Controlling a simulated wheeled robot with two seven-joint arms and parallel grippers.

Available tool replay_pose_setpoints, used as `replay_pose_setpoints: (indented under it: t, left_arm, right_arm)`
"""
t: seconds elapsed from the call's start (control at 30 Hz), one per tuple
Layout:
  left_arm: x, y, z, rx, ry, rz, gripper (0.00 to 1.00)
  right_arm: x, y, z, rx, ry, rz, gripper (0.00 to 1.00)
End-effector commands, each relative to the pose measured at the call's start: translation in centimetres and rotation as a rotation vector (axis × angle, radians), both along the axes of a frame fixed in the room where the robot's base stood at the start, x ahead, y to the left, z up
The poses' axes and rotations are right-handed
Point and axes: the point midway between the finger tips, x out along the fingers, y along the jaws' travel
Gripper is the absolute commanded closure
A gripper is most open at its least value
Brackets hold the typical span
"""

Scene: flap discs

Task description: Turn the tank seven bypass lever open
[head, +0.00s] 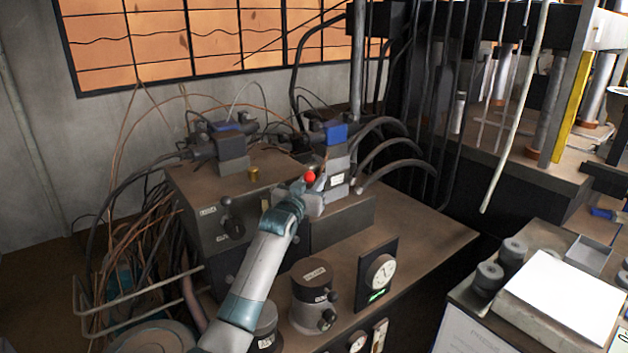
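A red ball knob (310,177), which looks like the end of a lever, shows at the front of the right-hand valve block (337,160) on the bench. My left gripper (311,195) is right at this knob, its arm reaching up from the bottom of the head view. The wrist hides the lever's shaft, and I cannot tell whether the fingers touch it. The fingers are too small and covered to show open or shut. The labels are too small to read, so I cannot confirm which lever is tank seven's bypass. My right gripper is out of view.
A left valve block (232,150) sits on a dark box with a black-knobbed handle (226,201). Black hoses (395,160) curve behind the right block. Bare bench top (430,235) lies to the right.

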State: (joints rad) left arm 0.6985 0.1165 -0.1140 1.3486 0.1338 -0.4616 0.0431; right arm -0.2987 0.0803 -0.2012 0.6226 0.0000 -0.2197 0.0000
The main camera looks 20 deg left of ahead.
Motion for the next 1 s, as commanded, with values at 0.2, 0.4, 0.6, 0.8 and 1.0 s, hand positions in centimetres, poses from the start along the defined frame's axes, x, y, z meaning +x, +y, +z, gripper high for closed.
replay_pose_setpoints:
  t: [0.2,0.4,0.6,0.8,1.0]
  left_arm:
    - [-0.01,-0.01,-0.03,0.0,0.0,0.0,0.79]
    - [-0.02,0.01,-0.04,0.0,0.001,0.0,1.0]
    - [-0.03,0.01,-0.05,0.0,0.001,0.0,1.0]
    - [-0.03,0.02,-0.06,0.0,0.001,0.0,1.0]
    - [-0.03,0.02,-0.07,0.0,0.001,0.0,1.0]
  right_arm:
    - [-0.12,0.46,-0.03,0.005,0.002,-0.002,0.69]
    - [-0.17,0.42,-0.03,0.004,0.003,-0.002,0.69]
    - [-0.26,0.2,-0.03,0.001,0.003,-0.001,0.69]
    - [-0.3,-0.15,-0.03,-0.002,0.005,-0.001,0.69]
    - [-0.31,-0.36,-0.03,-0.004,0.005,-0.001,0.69]
